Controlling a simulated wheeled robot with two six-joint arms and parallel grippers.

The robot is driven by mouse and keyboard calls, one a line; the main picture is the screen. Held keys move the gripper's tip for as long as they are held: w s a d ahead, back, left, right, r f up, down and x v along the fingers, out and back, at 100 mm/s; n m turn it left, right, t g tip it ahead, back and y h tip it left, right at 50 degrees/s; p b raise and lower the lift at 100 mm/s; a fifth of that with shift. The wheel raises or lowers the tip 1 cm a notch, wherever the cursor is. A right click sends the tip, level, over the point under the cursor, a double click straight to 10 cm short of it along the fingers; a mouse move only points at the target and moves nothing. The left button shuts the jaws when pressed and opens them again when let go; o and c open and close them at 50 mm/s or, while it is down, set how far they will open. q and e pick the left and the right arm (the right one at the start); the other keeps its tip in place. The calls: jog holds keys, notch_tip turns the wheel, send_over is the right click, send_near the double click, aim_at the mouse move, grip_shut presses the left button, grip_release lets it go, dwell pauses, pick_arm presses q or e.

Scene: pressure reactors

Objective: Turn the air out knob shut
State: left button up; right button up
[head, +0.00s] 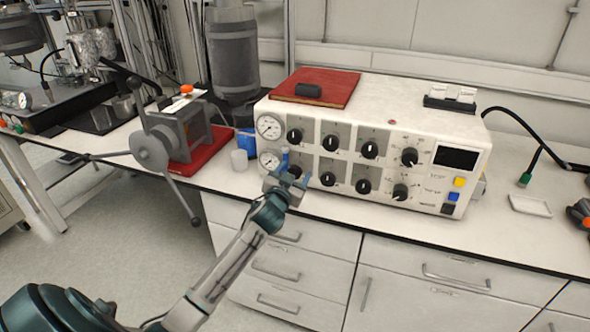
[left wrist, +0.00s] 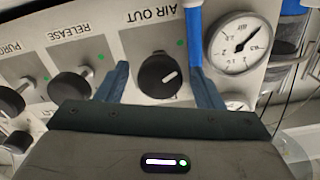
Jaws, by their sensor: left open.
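The AIR OUT knob (left wrist: 157,75) is black and round with a white pointer mark. It sits on the grey panel beside a round gauge (left wrist: 240,43); its label reads upside down in the left wrist view. The mark points right and slightly up there. My left gripper (head: 287,181) is open in front of the lower left knob of the white control box (head: 415,108) in the head view, partly covering that knob. In the left wrist view its fingers stand on either side of the knob, with gaps visible. Whether the fingertips touch the panel I cannot tell.
The RELEASE knob (left wrist: 70,83) is close beside one finger. Several other knobs fill the panel. A red book (head: 316,85) lies on the box.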

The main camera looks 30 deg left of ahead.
pick_arm(q)
jog(key=shift+w, duration=0.35)
jog(key=c, duration=1)
jog(key=shift+o, duration=0.2)
